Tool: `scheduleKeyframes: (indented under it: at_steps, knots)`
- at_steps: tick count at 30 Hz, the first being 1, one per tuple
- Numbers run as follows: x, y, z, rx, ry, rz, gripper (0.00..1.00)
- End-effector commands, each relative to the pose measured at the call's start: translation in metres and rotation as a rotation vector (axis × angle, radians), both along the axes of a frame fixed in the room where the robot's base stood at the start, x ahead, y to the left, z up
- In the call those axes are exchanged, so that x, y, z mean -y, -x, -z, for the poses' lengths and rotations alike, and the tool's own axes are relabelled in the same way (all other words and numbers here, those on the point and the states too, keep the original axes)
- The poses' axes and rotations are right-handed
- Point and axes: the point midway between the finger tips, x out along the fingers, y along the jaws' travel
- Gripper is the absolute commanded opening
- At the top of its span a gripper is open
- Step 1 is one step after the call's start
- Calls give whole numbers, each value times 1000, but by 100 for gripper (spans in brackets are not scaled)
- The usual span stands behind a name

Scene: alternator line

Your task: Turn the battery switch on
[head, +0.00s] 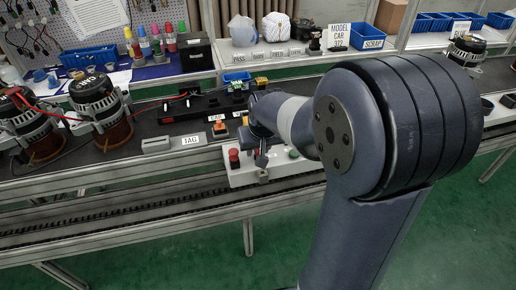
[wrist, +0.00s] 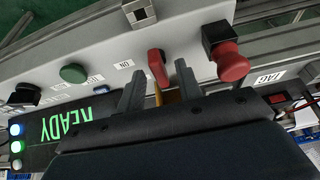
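The battery switch appears to be the red lever (wrist: 157,68) on the white control panel (wrist: 105,42), beside a small label (wrist: 123,65) that seems to read ON. My gripper (wrist: 160,84) is open, with one grey finger on each side of the lever's near end. Contact between fingers and lever cannot be made out. In the head view my gripper (head: 262,158) is over the panel (head: 245,178), mostly hidden by my arm, and the lever cannot be made out there.
A red mushroom button (wrist: 230,62) on a black block stands right of the lever. A green button (wrist: 72,73), a black knob (wrist: 25,95) and a lit READY display (wrist: 75,125) are to the left. Alternators (head: 100,108) stand on the bench at left in the head view.

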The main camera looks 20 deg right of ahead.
Motion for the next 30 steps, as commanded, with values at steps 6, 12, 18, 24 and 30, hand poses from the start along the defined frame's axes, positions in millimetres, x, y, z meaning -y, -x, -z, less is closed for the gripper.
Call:
scheduleKeyframes:
  at_steps: [6, 12, 18, 24, 30]
  knots:
    - [0, 0, 0, 0, 0, 0, 31]
    - [0, 0, 0, 0, 0, 0, 15]
    - [0, 0, -1, 0, 0, 0, 0]
    - [0, 0, -1, 0, 0, 1, 0]
    - [-1, 0, -1, 0, 0, 29, 0]
